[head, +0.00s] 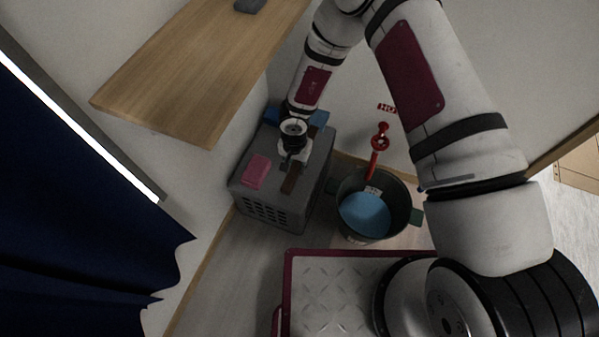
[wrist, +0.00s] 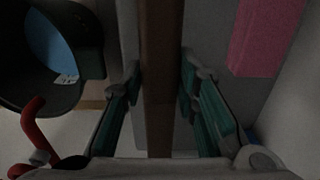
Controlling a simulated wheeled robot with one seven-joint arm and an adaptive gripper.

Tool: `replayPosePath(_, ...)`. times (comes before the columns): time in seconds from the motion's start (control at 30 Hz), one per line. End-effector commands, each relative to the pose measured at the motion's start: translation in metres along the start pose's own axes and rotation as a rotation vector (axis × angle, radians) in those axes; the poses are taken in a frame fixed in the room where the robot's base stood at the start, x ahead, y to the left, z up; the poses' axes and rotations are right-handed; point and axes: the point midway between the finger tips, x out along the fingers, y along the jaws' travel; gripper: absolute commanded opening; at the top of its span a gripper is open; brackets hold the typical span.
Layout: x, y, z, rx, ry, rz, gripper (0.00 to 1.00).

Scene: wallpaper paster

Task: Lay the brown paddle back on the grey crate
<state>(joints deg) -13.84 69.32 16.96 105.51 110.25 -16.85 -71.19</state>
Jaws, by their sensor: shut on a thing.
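The grey crate (head: 268,214) stands on the floor against the wall in the head view. The brown paddle (head: 290,181) shows as a narrow dark strip over the crate's top. My gripper (head: 293,165) points down above the crate top and is shut on the paddle. In the wrist view the paddle (wrist: 160,105) runs lengthwise between the two teal-padded fingers (wrist: 160,78). The grey crate top lies below it. I cannot tell whether the paddle touches the crate. My gripper hides part of the paddle in the head view.
A pink block (head: 257,171) lies on the crate top, left of the paddle. Something blue (head: 272,115) sits behind my gripper. A dark green bucket (head: 403,208) with blue contents and a red-handled tool (head: 373,162) stand to the right. A wooden shelf (head: 200,70) overhangs at upper left.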

Motion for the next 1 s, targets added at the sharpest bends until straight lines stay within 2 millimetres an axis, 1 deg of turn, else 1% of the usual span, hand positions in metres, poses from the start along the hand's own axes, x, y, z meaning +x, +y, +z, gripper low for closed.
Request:
replayPosePath(0.03, 0.013, 0.001, 0.000, -0.001, 0.001, 0.003, 0.00)
replayPosePath(0.1, 0.025, 0.000, 0.000, -0.001, 0.000, 0.002, 0.00)
replayPosePath(0.27, 0.041, 0.000, 0.000, -0.001, 0.000, 0.001, 0.00)
replayPosePath(0.37, 0.058, 0.001, 0.000, 0.000, 0.000, 0.003, 0.00)
replayPosePath(0.4, 0.067, 0.001, 0.000, -0.001, 0.001, 0.002, 0.00)
replayPosePath(0.47, 0.066, 0.001, 0.000, 0.000, 0.000, 0.001, 0.00)
replayPosePath(0.7, 0.078, 0.000, -0.001, 0.001, 0.001, 0.001, 0.00)
replayPosePath(1.0, 0.080, 0.000, -0.001, 0.001, 0.001, 0.001, 0.00)
